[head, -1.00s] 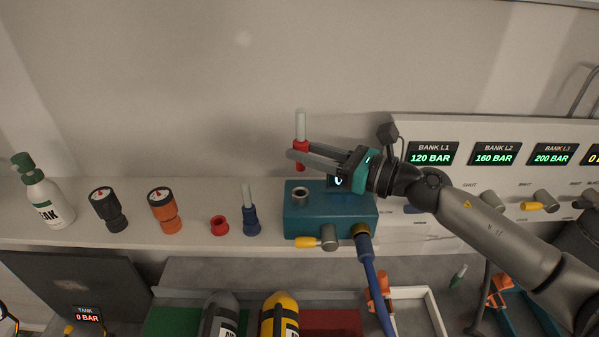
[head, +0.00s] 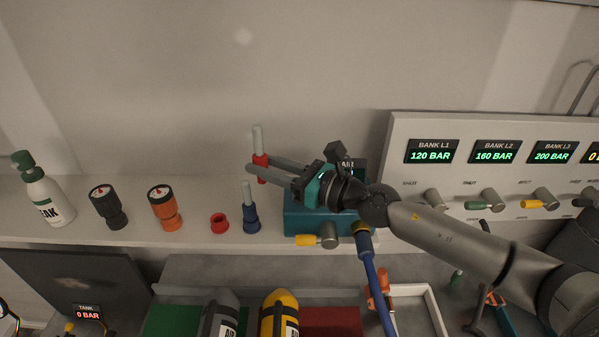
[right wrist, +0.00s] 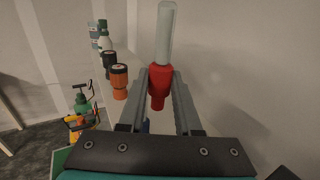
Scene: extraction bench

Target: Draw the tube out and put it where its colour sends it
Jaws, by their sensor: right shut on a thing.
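My right gripper (head: 258,170) is shut on a tube with a red collar (head: 260,160) and a pale clear upper part. It holds the tube upright in the air, above and behind the blue holder. In the right wrist view the red tube (right wrist: 160,85) stands between the two fingers. A red ring-shaped holder (head: 219,224) stands empty on the shelf. Beside it a blue holder (head: 251,219) has a pale tube standing in it. The teal block (head: 303,222) is partly hidden behind my right gripper and arm. My left gripper is not in view.
An orange gauge (head: 164,207), a black gauge (head: 108,207) and a white bottle (head: 45,200) stand left on the shelf. A yellow-handled valve (head: 310,240) and blue hose (head: 374,275) are at the block's front. The bank panel (head: 400,130) is at right.

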